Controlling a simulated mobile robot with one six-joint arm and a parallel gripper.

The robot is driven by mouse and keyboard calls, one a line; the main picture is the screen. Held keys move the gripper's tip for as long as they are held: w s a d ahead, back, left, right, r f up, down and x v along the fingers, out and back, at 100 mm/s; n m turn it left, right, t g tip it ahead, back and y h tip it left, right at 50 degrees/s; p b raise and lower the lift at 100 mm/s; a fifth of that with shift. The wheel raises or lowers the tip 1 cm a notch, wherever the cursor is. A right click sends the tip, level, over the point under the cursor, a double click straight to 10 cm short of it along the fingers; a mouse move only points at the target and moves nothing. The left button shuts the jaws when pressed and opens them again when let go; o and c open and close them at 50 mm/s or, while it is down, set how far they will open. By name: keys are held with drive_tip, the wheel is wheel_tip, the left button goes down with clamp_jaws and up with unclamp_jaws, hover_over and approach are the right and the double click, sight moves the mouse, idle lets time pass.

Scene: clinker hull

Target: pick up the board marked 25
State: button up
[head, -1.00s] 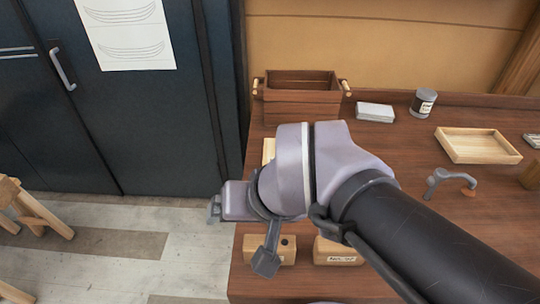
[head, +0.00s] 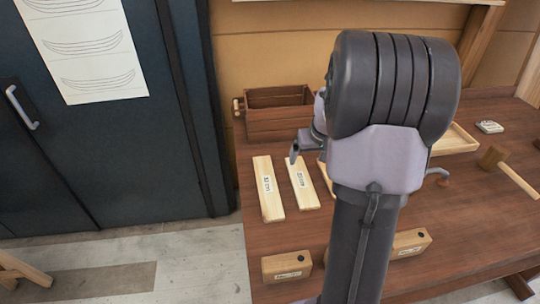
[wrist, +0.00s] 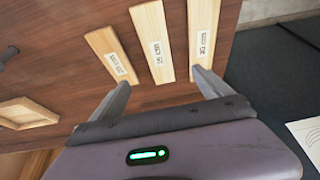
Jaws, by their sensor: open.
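Three pale boards with white labels lie side by side on the brown bench. In the head view I see a left board (head: 267,200) and a middle board (head: 304,192); a third (head: 326,180) is mostly hidden by my arm. The wrist view shows the boards as right (wrist: 203,20), middle (wrist: 150,25) and left (wrist: 106,42). The labels are too small to read surely, so I cannot tell which is 25. My gripper (wrist: 161,80) is open and empty; in the wrist picture its fingers flank the middle board's near end. In the head view one fingertip shows over the boards.
A brown wooden crate (head: 270,124) stands behind the boards. Wooden blocks (head: 287,267) lie near the front edge. A shallow tray (head: 453,141) and a mallet (head: 495,158) are to the right. A dark cabinet (head: 110,150) stands left of the bench.

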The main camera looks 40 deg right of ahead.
drive_tip(key=b, duration=0.3)
hover_over(302, 180)
drive_tip(key=s+a, duration=0.1)
drive_tip(key=s, duration=0.1)
wheel_tip(302, 180, down, 12)
drive_tip(key=shift+w+a+r, duration=0.1)
drive_tip(key=shift+a, duration=0.05)
drive_tip(key=b+x, duration=0.2)
drive_tip(key=x, duration=0.3)
drive_tip(key=c, duration=1.6)
